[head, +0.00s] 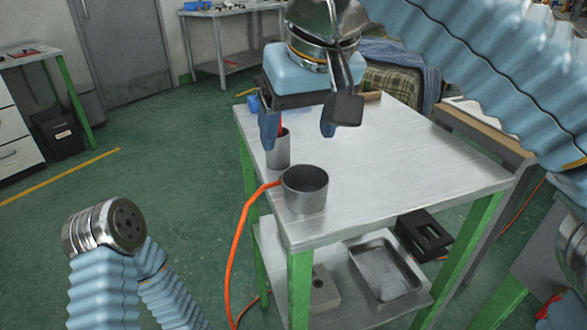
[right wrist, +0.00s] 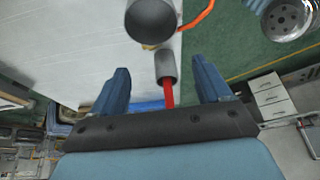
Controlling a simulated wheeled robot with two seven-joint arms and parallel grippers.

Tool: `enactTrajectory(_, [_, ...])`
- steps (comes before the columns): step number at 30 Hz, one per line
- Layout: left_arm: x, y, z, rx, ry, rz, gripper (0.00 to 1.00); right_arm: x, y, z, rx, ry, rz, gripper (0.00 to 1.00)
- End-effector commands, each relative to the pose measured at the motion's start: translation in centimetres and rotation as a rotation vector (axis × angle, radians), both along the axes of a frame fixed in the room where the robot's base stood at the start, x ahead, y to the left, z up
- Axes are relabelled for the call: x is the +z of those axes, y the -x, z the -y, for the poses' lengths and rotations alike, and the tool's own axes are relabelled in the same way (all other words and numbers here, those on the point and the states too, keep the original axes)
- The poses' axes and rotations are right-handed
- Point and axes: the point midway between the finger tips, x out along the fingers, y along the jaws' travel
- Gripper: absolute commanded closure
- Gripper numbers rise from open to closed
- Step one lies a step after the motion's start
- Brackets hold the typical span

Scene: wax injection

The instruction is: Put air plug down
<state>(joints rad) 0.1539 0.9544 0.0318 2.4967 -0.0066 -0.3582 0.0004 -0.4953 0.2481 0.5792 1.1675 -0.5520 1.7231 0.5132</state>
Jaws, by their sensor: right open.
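My right gripper (head: 298,132) hangs over the left edge of the metal table, its two blue fingers spread wide. In the right wrist view the open gripper (right wrist: 163,82) has nothing clasped. A small grey cylinder (head: 278,152) with a red stem stands near the table's left edge, below and between the fingers. In the right wrist view the red stem (right wrist: 169,97) shows between the fingers, apart from both. I cannot tell for certain which part is the air plug. A wider grey cup (head: 305,195) stands nearer the front corner. My left gripper is not visible.
An orange hose (head: 236,250) runs from beside the cup over the table edge to below. The table's top (head: 420,160) is largely clear to the right. A metal tray (head: 383,275) and a black box (head: 424,235) lie on the lower shelf.

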Motion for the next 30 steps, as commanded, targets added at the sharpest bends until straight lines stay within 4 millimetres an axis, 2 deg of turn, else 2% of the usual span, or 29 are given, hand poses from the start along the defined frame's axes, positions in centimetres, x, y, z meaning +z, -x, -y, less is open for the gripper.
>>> enactTrajectory(3, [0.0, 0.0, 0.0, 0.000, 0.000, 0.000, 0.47, -1.9, -0.7, -0.2, -0.002, 0.002, 0.000, 0.23])
enactTrajectory(10, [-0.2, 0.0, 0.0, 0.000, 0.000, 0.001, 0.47, -3.9, -1.4, -0.4, 0.000, 0.001, -0.001, 0.23])
enactTrajectory(15, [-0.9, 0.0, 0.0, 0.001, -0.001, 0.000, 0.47, -6.7, -2.2, -0.5, -0.001, 0.000, -0.002, 0.23])
enactTrajectory(18, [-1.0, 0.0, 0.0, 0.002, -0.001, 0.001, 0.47, -7.7, -2.6, -0.7, -0.001, 0.000, -0.001, 0.23])
enactTrajectory(26, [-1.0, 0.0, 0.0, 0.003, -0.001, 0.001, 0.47, -8.0, -2.8, -0.8, -0.001, -0.001, 0.000, 0.23])
enactTrajectory(30, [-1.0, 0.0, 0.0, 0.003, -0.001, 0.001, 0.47, -8.0, -2.8, -0.8, -0.001, -0.001, 0.000, 0.41])
